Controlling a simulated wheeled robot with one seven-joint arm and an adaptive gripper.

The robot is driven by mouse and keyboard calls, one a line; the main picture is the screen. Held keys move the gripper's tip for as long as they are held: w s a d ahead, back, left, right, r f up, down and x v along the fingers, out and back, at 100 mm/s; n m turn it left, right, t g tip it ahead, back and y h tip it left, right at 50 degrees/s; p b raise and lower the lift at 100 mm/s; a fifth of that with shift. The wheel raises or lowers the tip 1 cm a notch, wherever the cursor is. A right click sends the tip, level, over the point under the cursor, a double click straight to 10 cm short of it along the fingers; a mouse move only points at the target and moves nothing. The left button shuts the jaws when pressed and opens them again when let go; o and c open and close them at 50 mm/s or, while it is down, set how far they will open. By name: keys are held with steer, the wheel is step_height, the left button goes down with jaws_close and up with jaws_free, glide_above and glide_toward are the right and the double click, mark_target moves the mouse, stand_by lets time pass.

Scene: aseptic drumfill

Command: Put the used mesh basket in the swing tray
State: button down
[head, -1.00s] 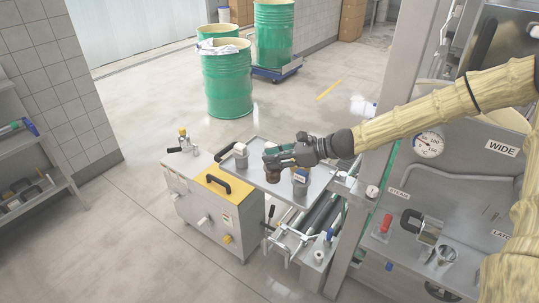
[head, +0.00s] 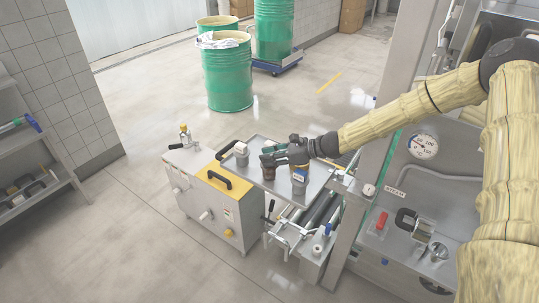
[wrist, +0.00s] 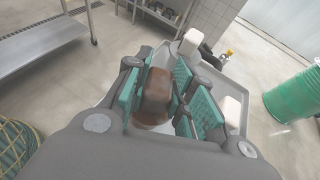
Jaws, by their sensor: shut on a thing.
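My gripper (wrist: 160,95) is shut on a brown, rounded thing, which looks like the used mesh basket (wrist: 155,92), held between the teal finger pads in the wrist view. Its mesh is too blurred to make out. In the head view my gripper (head: 278,158) is over the swing tray (head: 262,141), a flat grey metal tray beside the frame post. The tray's rim also shows in the wrist view (wrist: 236,72).
A steel cabinet with a yellow panel (head: 218,180) adjoins the tray's left. The post (head: 384,120) and gauge panel (head: 422,147) are close on the right.

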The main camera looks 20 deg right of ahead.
steer(key=shift+f, duration=0.1)
steer(key=shift+f, duration=0.1)
steer(key=c, duration=1.2)
jaws_free()
steer(key=shift+r, duration=0.2)
steer(key=shift+s+d+r+b, duration=0.1)
steer(key=shift+s+d+b, duration=0.2)
steer(key=shift+d, duration=0.1)
steer(key=b+v, duration=0.2)
steer(key=v, duration=0.9)
steer(key=shift+b, duration=0.4)
steer(key=shift+a, duration=0.1)
